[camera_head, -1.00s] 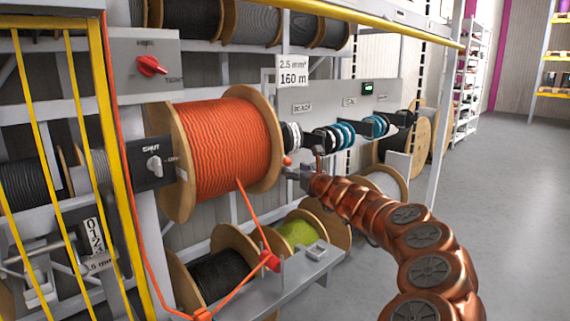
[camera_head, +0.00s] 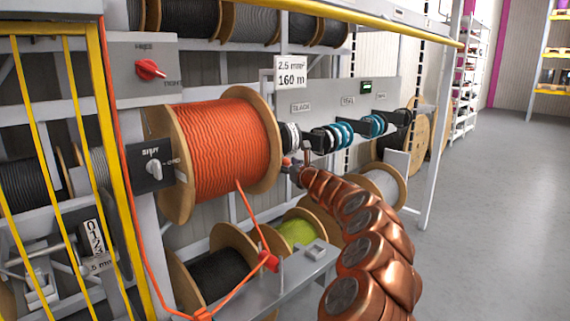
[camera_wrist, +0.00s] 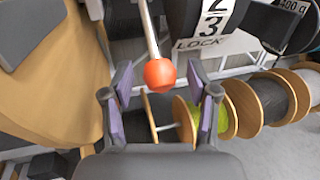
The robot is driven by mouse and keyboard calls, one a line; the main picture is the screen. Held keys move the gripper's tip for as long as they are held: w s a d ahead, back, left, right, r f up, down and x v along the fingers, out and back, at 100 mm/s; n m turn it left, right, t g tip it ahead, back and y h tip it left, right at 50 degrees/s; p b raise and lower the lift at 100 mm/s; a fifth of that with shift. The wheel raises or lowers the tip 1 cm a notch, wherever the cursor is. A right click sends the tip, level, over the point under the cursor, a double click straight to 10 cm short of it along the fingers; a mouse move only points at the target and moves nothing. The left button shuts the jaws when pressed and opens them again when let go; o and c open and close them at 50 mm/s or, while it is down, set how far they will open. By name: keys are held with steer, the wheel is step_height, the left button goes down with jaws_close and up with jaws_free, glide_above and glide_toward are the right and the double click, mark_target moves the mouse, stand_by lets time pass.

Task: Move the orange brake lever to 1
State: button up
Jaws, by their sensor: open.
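The orange ball knob of the brake lever (camera_wrist: 160,73) sits on a grey rod in the wrist view. Beside it is a white scale plate (camera_wrist: 214,25) showing 2, 3 and LOCK; 0 and 1 are out of view. My gripper (camera_wrist: 160,86) is open, with one finger on each side of the knob and visible gaps between. I cannot tell whether the knob is fully between the fingers in depth. In the head view a small orange knob (camera_head: 286,161) shows just left of my gripper (camera_head: 293,169), beside the large orange cable reel (camera_head: 225,148).
Another 0-to-3 plate (camera_head: 93,238) is behind yellow bars at the left. A red switch (camera_head: 151,69) and a grey switch (camera_head: 153,171) are on panels. Blue and black rings (camera_head: 342,134) line the rail behind my gripper. Lower reels (camera_head: 297,233) stand below. Floor at right is clear.

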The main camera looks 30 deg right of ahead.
steer(key=shift+w, duration=0.35)
steer(key=shift+c, duration=0.2)
jaws_close()
stand_by(0.4)
steer(key=shift+a, duration=0.15)
steer(key=shift+r+p, duration=0.15)
steer(key=shift+p, duration=0.2)
